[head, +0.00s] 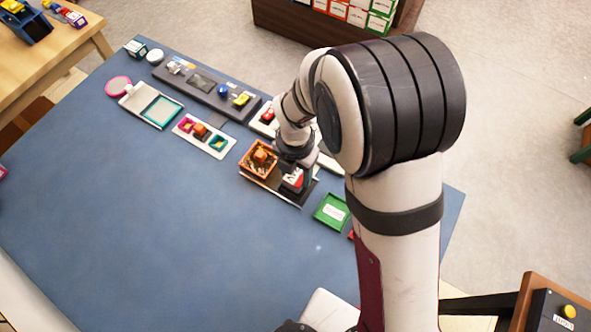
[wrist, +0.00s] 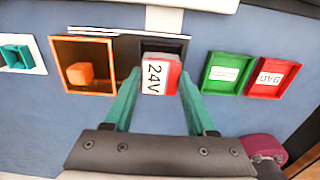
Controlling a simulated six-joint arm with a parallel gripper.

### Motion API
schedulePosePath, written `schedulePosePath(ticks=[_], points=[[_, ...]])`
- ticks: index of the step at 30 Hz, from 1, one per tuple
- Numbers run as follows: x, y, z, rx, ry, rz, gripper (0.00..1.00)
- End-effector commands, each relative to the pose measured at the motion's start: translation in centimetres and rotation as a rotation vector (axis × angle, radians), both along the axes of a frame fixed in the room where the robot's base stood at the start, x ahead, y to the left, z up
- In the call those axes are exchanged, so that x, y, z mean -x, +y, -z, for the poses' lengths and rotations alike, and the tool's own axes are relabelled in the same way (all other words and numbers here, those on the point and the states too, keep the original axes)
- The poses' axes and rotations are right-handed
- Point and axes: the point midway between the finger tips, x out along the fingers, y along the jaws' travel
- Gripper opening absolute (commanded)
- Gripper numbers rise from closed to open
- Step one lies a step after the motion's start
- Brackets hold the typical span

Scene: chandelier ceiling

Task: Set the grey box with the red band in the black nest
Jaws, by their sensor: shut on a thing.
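The box (wrist: 155,80) shows a white face marked 24V and a red band along its side; in the head view the same box (head: 293,180) is partly hidden by my arm. My gripper (wrist: 159,73) has its two teal fingers shut on either side of it; it also shows in the head view (head: 292,172). The black nest (wrist: 175,45) is a dark square recess directly beyond the box in the wrist view. The box overlaps its near part, and I cannot tell whether it is above the nest or touching it.
An orange-rimmed tray (wrist: 56,66) with an orange block (wrist: 79,74) sits left of the nest. A green tray (wrist: 226,74) and a red tray (wrist: 271,78) stand to the right. The blue table's near left part (head: 130,220) is clear.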

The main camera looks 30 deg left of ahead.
Motion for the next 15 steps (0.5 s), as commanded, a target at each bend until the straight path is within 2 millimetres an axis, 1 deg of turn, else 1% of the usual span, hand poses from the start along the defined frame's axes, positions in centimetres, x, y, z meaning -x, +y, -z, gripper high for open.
schedulePosePath(ticks=[8, 15], points=[[0.0, 0.0, 0.04, 0.0, 0.0, 0.0, 0.0], [-0.01, 0.01, 0.64, 0.0, 0.0, 0.0, 0.0]])
